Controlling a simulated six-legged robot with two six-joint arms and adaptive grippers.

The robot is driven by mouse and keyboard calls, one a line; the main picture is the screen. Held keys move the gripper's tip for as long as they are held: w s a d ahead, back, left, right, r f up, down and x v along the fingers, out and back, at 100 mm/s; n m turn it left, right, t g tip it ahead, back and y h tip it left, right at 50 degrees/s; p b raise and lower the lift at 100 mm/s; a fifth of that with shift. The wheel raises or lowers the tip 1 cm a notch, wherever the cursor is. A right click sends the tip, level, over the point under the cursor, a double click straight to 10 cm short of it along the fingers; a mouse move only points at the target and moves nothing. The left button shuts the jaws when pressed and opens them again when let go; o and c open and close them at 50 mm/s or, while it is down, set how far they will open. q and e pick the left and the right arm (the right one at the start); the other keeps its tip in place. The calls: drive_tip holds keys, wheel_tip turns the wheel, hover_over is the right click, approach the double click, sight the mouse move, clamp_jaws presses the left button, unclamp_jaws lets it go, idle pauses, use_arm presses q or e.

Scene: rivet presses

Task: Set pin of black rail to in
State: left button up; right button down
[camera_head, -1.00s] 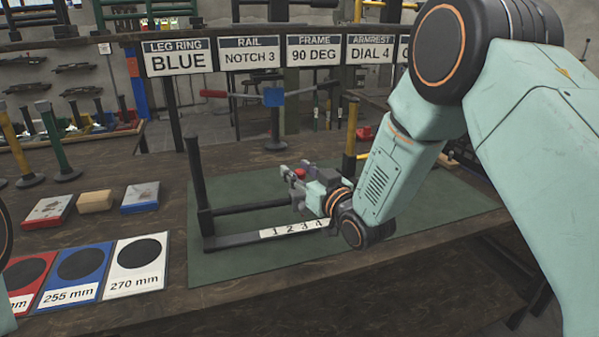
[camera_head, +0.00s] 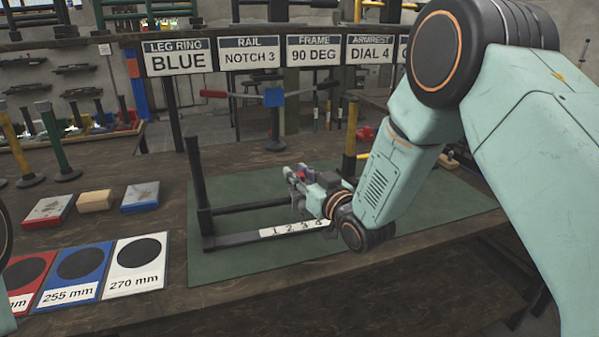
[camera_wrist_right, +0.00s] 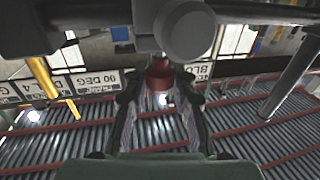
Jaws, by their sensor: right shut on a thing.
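The black rail (camera_head: 230,241) is a low bar on the green mat, with a white strip (camera_head: 294,229) numbered 1 to 4 along it. A black post (camera_head: 197,175) rises at its left end and a second bar (camera_head: 250,207) runs above it. The red pin knob (camera_wrist_right: 160,74) shows in the right wrist view on a grey round part, between the fingers. My right gripper (camera_wrist_right: 160,98) is shut on it; the exact contact is hard to see. In the head view the right gripper (camera_head: 295,178) is small and partly hides the rail's right end. My left gripper is out of view.
Coloured cards (camera_head: 138,254) and small boxes (camera_head: 95,201) lie left of the mat. A yellow post (camera_head: 350,140) stands behind my right wrist. Signs (camera_head: 250,55) hang across the back. The mat's front left is clear.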

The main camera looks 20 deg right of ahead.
drive_tip(key=shift+s+f, duration=0.15)
drive_tip(key=shift+f, duration=0.55)
drive_tip(key=c, duration=1.1)
unclamp_jaws()
drive_tip(key=shift+w, duration=0.2)
drive_tip(key=shift+o, duration=0.2)
drive_tip(key=shift+s+r, duration=0.1)
drive_tip(key=shift+s+d, duration=0.2)
drive_tip(key=shift+s, duration=0.25)
drive_tip(key=v, duration=1.1)
